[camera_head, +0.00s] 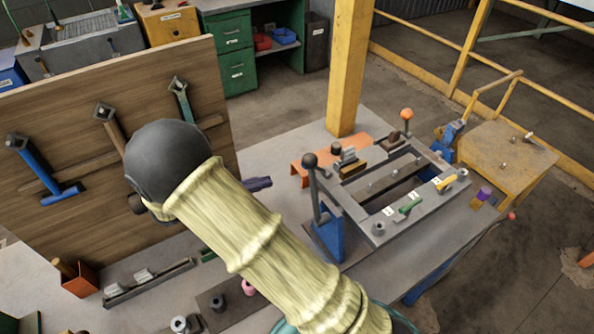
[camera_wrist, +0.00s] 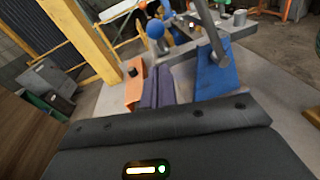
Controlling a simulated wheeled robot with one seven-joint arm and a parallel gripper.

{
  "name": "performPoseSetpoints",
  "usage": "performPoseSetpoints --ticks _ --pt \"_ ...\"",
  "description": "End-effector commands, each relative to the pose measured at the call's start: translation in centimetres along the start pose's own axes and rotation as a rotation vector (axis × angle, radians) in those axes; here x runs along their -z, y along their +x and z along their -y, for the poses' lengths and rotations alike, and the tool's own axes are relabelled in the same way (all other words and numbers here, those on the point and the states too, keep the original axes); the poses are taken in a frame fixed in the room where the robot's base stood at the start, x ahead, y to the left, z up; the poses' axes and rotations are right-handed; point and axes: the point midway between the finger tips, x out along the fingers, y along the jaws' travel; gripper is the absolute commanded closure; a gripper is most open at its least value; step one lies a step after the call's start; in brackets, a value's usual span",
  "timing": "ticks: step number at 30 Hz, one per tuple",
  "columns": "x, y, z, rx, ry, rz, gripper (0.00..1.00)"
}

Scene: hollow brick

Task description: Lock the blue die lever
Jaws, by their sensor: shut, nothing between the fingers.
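Another blue lever mount (camera_head: 450,134) is at the frame's far right corner. My gripper (camera_head: 263,183) is shut and empty, left of the dark-knobbed lever and apart from it. Its purple fingers (camera_wrist: 158,72) lie side by side in the wrist view.
An orange channel piece (camera_head: 312,168) lies behind the lever on the grey table (camera_head: 275,143). A yellow post (camera_head: 347,70) rises behind it. A wooden tool board (camera_head: 75,110) stands at left. The grey frame (camera_head: 425,205) carries several small clamps. My arm hides part of the table.

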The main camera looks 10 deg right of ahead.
Motion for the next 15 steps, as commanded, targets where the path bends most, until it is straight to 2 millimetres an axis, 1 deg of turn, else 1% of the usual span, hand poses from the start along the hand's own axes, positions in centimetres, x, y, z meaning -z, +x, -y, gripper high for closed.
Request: performPoseSetpoints --ticks 4,7,11,15 --pt "-0.1 0.5 0.0 0.001 0.000 0.001 1.00" --pt "-0.1 1.5 0.0 0.003 -0.001 0.001 1.00" --pt "-0.2 3.5 0.0 0.004 -0.001 0.002 1.00" --pt "-0.3 6.0 0.0 0.005 -0.001 0.003 1.00"
